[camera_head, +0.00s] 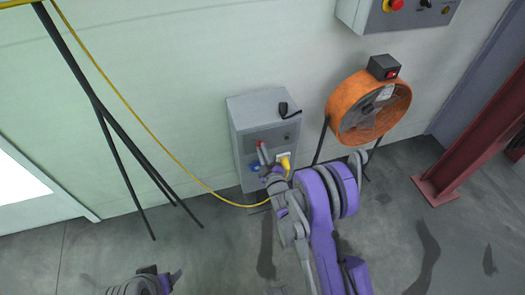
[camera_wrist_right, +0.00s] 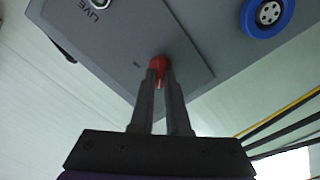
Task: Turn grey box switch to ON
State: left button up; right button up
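The grey box (camera_head: 257,112) stands against the wall in the middle of the head view. Its front has a red switch handle (camera_wrist_right: 157,61), which shows between my right fingertips in the wrist view. My right gripper (camera_head: 265,158) is at the box front, its two fingers close together on either side of the handle. The fingers hide part of the handle, and the ON and OFF marks cannot be read. "LIVE" is printed on the panel beside a round indicator. My left gripper (camera_head: 163,272) is low in the head view, away from the box, with its fingers apart and empty.
A yellow plug (camera_head: 285,163) with a yellow cable sits on the box front beside a blue socket (camera_wrist_right: 268,14). An orange fan (camera_head: 368,107) stands right of the box. Black stand legs (camera_head: 120,150) are at the left. A red steel post (camera_head: 470,150) is at the right.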

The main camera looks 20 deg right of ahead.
grip_shut()
jog(key=m+b, duration=0.2)
jog(key=m, duration=0.4)
jog(key=m+b, duration=0.3)
jog(key=m, duration=0.3)
jog(key=m+b, duration=0.2)
jog(key=m, duration=0.3)
jog(key=shift+d+m+b, duration=0.35)
jog(key=shift+m, duration=0.05)
dwell(0.6)
jog(key=o, duration=0.6)
grip_release()
jog(key=shift+o, duration=0.2)
